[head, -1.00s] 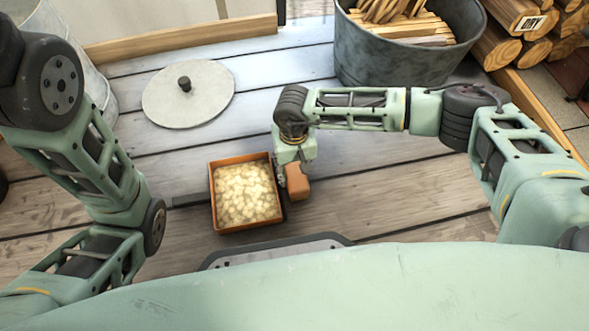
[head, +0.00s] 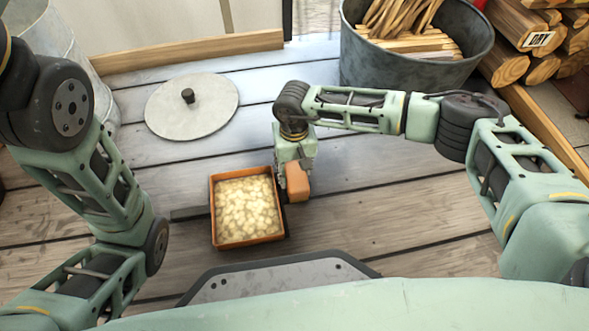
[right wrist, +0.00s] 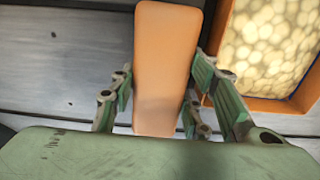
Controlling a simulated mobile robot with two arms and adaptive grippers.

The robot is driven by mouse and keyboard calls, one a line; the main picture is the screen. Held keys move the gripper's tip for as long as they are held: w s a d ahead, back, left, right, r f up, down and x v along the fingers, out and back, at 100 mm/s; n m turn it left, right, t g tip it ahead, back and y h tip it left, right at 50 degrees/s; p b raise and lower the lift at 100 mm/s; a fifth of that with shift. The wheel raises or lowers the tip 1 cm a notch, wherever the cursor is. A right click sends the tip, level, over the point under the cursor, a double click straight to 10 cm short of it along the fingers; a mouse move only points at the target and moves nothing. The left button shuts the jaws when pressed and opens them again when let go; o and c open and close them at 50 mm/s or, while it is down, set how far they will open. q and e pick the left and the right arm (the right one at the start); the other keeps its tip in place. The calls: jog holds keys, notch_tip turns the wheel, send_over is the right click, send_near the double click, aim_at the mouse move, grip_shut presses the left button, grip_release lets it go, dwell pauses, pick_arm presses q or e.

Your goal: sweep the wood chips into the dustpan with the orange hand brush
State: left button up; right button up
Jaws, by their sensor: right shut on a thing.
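A shallow square pan with an orange rim (head: 214,227) lies on the plank floor in the middle of the head view. It is full of pale wood chips (head: 246,207). A dark bar (head: 188,213) meets its left side; I cannot tell whether it is the dustpan's handle. My right gripper (head: 296,168) is shut on an orange block-like handle (head: 298,184), which I take for the hand brush, close beside the pan's right edge. In the right wrist view the orange handle (right wrist: 165,60) stands between the fingers; bristles are not clearly visible. My left gripper is out of view.
A round grey lid (head: 192,108) lies on the planks at the back left. A metal tub (head: 410,68) of kindling stands at the back right, beside stacked logs (head: 505,62). A wooden beam (head: 190,52) edges the back.

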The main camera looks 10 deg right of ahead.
aim_at(299, 189)
jog(key=shift+s+r+p, duration=0.1)
jog(key=shift+s+p, duration=0.6)
jog(key=shift+s, duration=0.15)
jog(key=shift+s+d+p, duration=0.1)
jog(key=shift+s+p, duration=0.5)
jog(key=shift+s, duration=0.75)
jog(key=shift+s, duration=0.1)
jog(key=shift+s+p, duration=0.85)
jog(key=shift+s, duration=0.05)
jog(key=shift+s+p, duration=0.5)
jog(key=shift+s, duration=0.65)
jog(key=shift+d, duration=0.1)
